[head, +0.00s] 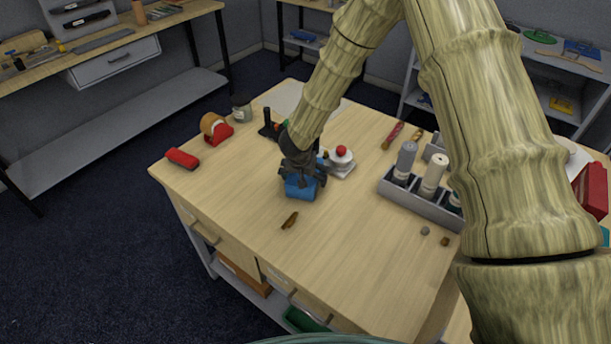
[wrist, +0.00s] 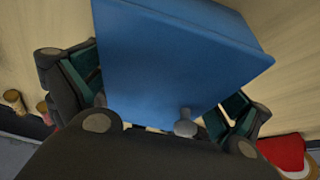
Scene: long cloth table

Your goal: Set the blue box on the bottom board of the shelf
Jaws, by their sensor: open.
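The blue box (head: 300,188) is on the wooden table, near its middle. My gripper (head: 303,178) is right over it, pointing down. In the wrist view the blue box (wrist: 175,55) fills the space between the two open fingers of my gripper (wrist: 165,92). I cannot tell whether the fingers touch it. A grey shelf (head: 410,78) stands against the back wall at the right, with several objects on its boards. My arm hides part of it, and its lowest part is not clearly visible.
A white object with a red knob (head: 341,158) stands close behind the box. A red tape dispenser (head: 215,128) and red stapler-like object (head: 182,158) are at the left. A grey rack (head: 418,203) with bottles is at the right. Small brown pieces (head: 289,220) lie in front.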

